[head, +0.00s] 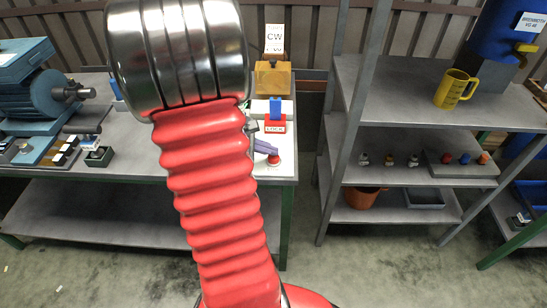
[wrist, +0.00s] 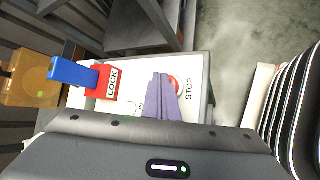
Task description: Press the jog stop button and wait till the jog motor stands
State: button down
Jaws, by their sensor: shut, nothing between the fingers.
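The red stop button (wrist: 175,83) sits on a white panel (wrist: 198,70), beside the word STOP in the wrist view. In the head view the red button (head: 274,160) is near the bench's right front corner. My gripper (wrist: 161,76) has its purple fingers closed together, with nothing between them. The fingertips overlap the button's left edge in the wrist view; I cannot tell whether they touch it. In the head view my gripper (head: 277,150) appears just behind the button.
A red LOCK block (wrist: 109,83) with a blue lever (wrist: 73,72) stands beside the fingers. An orange-yellow box (head: 272,78) with a CW sign (head: 274,38) is behind it. A shelf rack (head: 400,120) stands right of the bench, past a narrow gap.

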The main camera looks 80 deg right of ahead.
aim_at(270, 158)
jog(key=shift+f, duration=0.8)
dwell(1.1)
jog(key=shift+r, duration=1.3)
jog(key=shift+r, duration=2.5)
